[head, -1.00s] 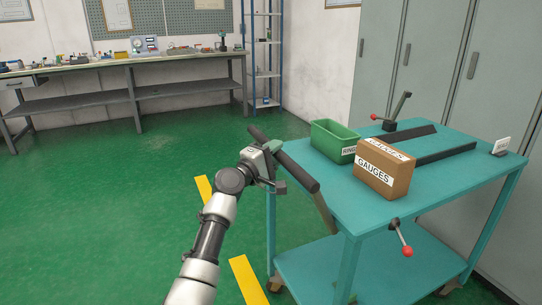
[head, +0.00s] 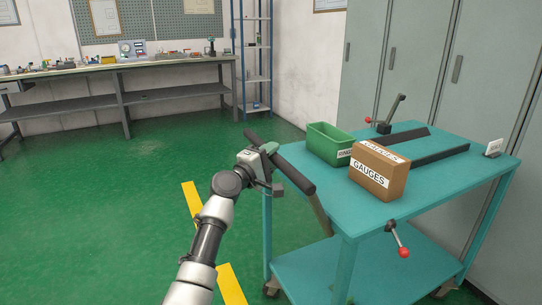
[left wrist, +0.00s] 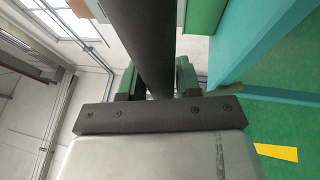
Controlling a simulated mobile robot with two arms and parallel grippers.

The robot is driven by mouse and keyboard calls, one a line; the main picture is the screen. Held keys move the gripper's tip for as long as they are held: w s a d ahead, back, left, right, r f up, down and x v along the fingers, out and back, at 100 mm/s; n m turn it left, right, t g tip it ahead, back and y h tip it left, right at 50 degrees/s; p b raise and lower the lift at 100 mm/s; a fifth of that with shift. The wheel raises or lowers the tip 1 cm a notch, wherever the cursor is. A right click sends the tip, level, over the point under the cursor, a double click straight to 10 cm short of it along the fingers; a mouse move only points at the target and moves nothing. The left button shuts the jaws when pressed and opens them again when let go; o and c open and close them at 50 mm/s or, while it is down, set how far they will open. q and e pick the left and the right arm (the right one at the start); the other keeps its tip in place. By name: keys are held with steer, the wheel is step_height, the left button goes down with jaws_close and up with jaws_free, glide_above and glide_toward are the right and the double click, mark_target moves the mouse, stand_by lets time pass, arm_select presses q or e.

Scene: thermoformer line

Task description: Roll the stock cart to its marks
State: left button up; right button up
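The teal stock cart (head: 430,195) stands at the right in the head view, with a dark push handle (head: 292,174) along its left end. My left gripper (head: 270,158) is at that handle, with its fingers on either side of the bar. In the left wrist view the dark bar (left wrist: 152,45) runs between the two green-and-black fingers (left wrist: 157,80), which look closed on it. Yellow floor marks (head: 191,197) lie on the green floor left of the cart; another yellow mark (left wrist: 277,152) shows in the left wrist view. My right gripper is not in view.
The cart carries a green bin (head: 326,146), a GAUGES box (head: 384,175), dark rails and red-knobbed levers (head: 403,252). Grey lockers (head: 415,60) stand close behind it. A workbench (head: 60,72) and a blue shelf rack (head: 257,75) are at the back. The floor at left is open.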

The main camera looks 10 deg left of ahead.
arm_select(q)
steer(key=o, duration=0.3)
steer(key=shift+w+d, duration=0.1)
steer(key=shift+d, duration=0.15)
steer(key=shift+o, duration=0.2)
steer(key=shift+a, duration=0.1)
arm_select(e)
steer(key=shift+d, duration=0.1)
arm_select(q)
steer(key=shift+s+a+f, duration=0.15)
steer(key=shift+s+a, duration=0.05)
steer(key=shift+s, duration=0.1)
steer(key=p+v, duration=0.1)
steer(key=v, duration=0.9)
steer(key=shift+p, duration=0.4)
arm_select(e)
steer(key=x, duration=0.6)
arm_select(q)
steer(key=shift+s, duration=0.1)
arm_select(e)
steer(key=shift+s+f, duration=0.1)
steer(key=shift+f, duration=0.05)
